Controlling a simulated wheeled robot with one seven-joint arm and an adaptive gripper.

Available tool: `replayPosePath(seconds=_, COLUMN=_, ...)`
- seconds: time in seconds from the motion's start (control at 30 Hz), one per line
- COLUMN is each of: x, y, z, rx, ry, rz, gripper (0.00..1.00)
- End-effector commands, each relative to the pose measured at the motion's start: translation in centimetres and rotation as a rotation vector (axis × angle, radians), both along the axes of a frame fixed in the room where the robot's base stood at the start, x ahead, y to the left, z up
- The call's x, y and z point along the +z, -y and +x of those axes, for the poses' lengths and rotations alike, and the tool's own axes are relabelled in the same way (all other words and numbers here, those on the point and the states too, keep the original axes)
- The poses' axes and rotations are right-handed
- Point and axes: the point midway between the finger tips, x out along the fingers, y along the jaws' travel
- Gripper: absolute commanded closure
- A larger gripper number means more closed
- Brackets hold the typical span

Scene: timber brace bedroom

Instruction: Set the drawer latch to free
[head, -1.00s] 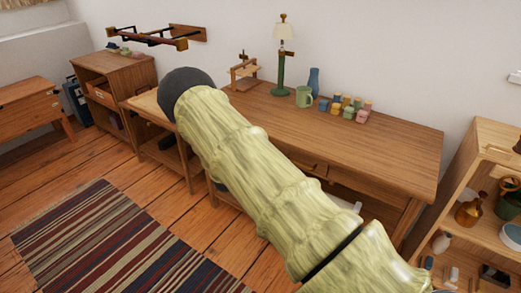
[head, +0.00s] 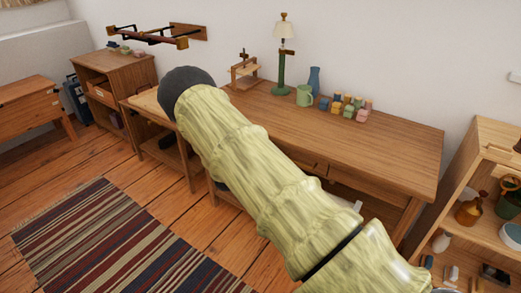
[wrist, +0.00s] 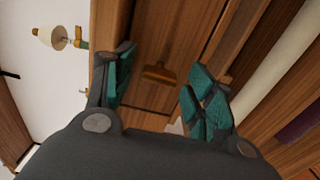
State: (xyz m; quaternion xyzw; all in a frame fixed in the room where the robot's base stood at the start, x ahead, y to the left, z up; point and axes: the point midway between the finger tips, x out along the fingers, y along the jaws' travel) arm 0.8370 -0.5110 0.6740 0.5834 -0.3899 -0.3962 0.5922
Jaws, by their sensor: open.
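The desk (head: 390,150) stands against the wall, with a drawer front (head: 312,166) under its top, partly hidden behind my arm in the head view. In the wrist view the wooden drawer front (wrist: 150,100) lies beyond my fingers. A small brown wooden piece (wrist: 159,75) sticks out from it, seen between the fingers; I cannot tell whether it is the latch or a handle, nor its setting. My gripper (wrist: 160,64) is open, its teal-padded fingers apart with nothing held. Whether they touch the piece is unclear. The gripper is hidden in the head view.
A lamp (head: 281,65), green mug (head: 304,96), blue vase (head: 314,81) and several small coloured blocks (head: 347,106) stand on the desk's back part. A shelf unit (head: 480,185) with bottles stands at right. A striped rug (head: 110,240) lies on the floor.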

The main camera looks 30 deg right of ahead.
Motion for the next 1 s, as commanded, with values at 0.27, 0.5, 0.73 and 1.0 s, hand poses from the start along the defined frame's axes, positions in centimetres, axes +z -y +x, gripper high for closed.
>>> replayPosePath(seconds=0.27, x=0.0, y=-2.7, z=-1.1, rx=0.001, ry=-0.001, rz=0.001, gripper=0.45)
replayPosePath(seconds=0.5, x=0.0, y=-6.8, z=-2.7, rx=0.002, ry=-0.001, rz=0.000, gripper=0.45)
replayPosePath(seconds=0.73, x=0.0, y=-9.9, z=-4.0, rx=0.002, ry=0.000, rz=0.000, gripper=0.45)
replayPosePath(seconds=1.0, x=0.0, y=-11.1, z=-4.5, rx=0.001, ry=0.001, rz=0.001, gripper=0.45)
